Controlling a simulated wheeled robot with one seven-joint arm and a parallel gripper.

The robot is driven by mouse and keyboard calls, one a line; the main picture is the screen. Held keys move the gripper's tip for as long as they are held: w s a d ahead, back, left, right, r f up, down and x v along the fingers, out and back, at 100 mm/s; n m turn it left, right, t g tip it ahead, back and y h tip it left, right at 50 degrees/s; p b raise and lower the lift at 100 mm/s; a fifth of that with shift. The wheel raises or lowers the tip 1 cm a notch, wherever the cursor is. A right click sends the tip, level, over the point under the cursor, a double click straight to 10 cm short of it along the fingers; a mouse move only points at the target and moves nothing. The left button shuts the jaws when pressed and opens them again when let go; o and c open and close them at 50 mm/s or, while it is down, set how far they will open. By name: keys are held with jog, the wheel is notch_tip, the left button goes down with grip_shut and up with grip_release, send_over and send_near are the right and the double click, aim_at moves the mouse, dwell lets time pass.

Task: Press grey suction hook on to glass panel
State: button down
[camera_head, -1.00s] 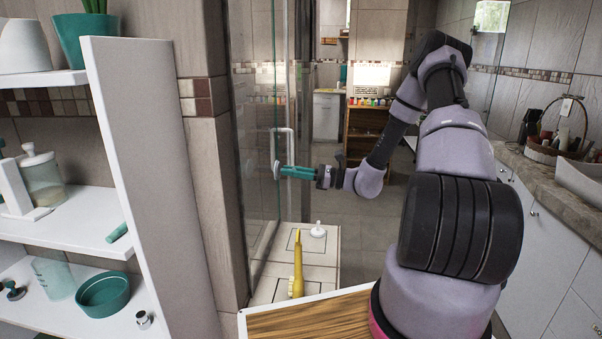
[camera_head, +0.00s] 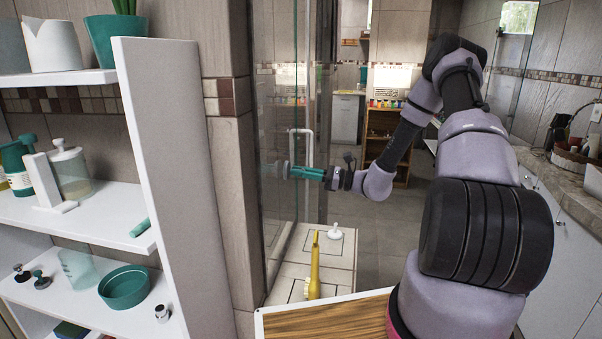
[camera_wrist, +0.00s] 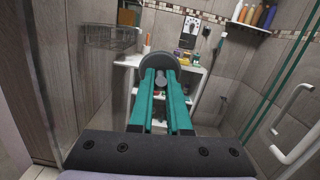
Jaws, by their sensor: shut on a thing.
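The grey suction hook (camera_head: 286,170) is at the tip of my gripper (camera_head: 298,172), its round pad facing left toward the glass. In the wrist view the hook's dark round disc (camera_wrist: 158,62) stands just ahead of the teal fingers (camera_wrist: 160,85), which are shut on its stem. The glass panel (camera_head: 275,205) is clear and upright, left of the hook, and a faint teal reflection shows in it. The pad is at or very near the glass; I cannot tell whether it touches.
A white shelf unit (camera_head: 165,170) with bottles and a teal bowl (camera_head: 124,287) stands at the left. A yellow tool (camera_head: 313,272) and a white knobbed object (camera_head: 335,232) are on the tiles below the gripper. A wooden top (camera_head: 325,318) lies in front. A counter (camera_head: 570,175) lines the right.

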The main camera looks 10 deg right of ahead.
jog(key=shift+w+a+r, duration=0.1)
jog(key=shift+w+a, duration=0.15)
jog(key=shift+a, duration=0.4)
dwell(1.9)
jog(key=c, duration=0.8)
grip_release()
jog(key=shift+d, duration=0.1)
jog(key=r+v, duration=0.1)
jog(key=v, duration=0.8)
jog(key=shift+s, duration=0.15)
